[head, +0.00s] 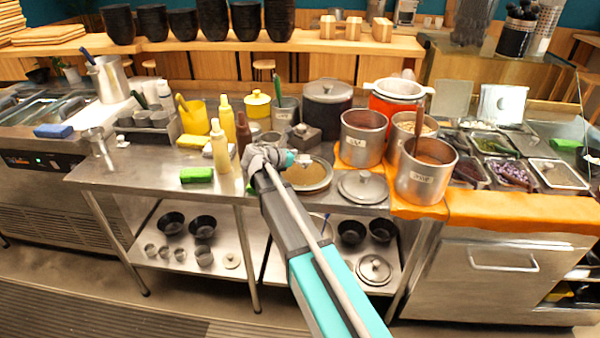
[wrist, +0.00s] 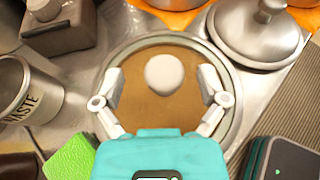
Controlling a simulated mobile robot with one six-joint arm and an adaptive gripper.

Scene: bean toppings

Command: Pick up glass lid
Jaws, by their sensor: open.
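The glass lid (head: 318,184) is a round, clear lid with a metal rim, and brown shows through it. It sits on the counter in the head view, partly behind my gripper (head: 292,161). In the wrist view the glass lid (wrist: 160,45) fills the middle, with its pale round knob (wrist: 163,73) facing the camera. My gripper (wrist: 162,84) is open above the lid, with one finger on each side of the knob. Gaps show between the knob and both fingers. The lid's near edge is hidden by my gripper.
A metal lid (head: 363,187) lies just right of the glass lid. Labelled metal pots (head: 425,178) stand further right on an orange cloth (head: 480,226). A yellow bottle (head: 220,150) and a green sponge (head: 196,175) are to the left. A "WASTE" container (wrist: 30,95) shows in the wrist view.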

